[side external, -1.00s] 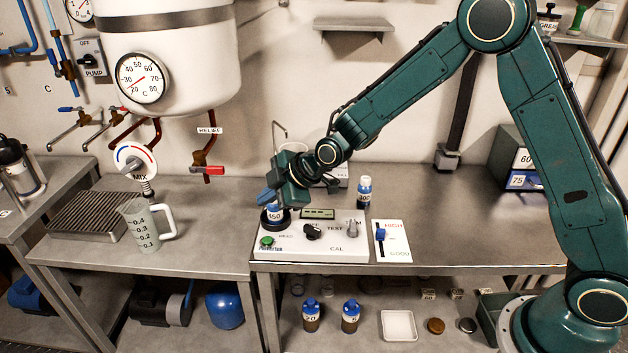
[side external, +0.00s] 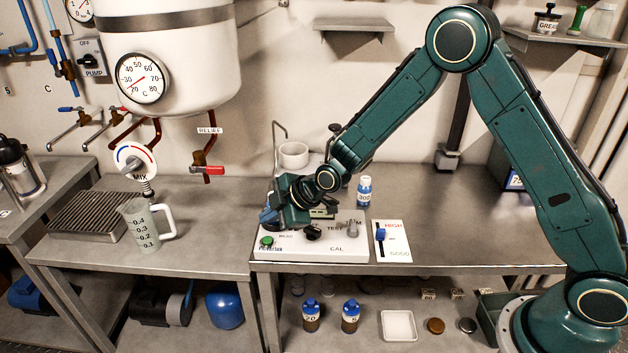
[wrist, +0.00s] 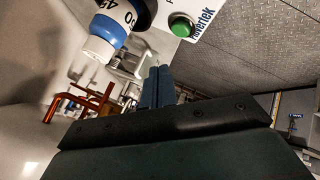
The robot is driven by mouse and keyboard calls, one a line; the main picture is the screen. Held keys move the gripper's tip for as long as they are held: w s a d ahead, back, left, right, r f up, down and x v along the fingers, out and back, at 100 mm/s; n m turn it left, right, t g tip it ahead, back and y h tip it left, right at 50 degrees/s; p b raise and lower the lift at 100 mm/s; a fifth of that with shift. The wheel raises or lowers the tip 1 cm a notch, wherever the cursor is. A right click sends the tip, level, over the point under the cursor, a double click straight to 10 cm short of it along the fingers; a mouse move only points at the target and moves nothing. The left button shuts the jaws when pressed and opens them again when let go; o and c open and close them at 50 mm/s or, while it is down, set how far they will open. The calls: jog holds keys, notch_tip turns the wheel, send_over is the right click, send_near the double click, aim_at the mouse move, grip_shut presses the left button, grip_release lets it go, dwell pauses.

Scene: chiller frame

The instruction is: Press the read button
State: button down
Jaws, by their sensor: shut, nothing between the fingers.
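The read button is taken to be the green button (side external: 267,241) at the front left corner of the white meter panel (side external: 300,251); the small print beside it is hard to read. It also shows in the wrist view (wrist: 182,25), uncovered, near the brand lettering. My gripper (wrist: 158,72) is shut and empty, its two blue-grey fingers together, pointing toward the panel side and apart from the button in the picture. In the side view my gripper hangs over the panel's back left part, behind the button; its fingertips are hard to make out there.
A bottle (wrist: 113,25) marked 450 stands close to the button and my fingers, mostly hidden in the side view. The panel has a black knob (side external: 313,232) and a grey trim knob (side external: 352,229). A 300 bottle (side external: 364,192) and a HIGH/GOOD slider card (side external: 393,250) are at right.

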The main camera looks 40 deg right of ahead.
aim_at(272, 241)
jog(key=shift+f, duration=1.75)
jog(key=shift+f, duration=0.9)
dwell(2.0)
jog(key=shift+r, duration=0.9)
jog(key=shift+r, duration=2.5)
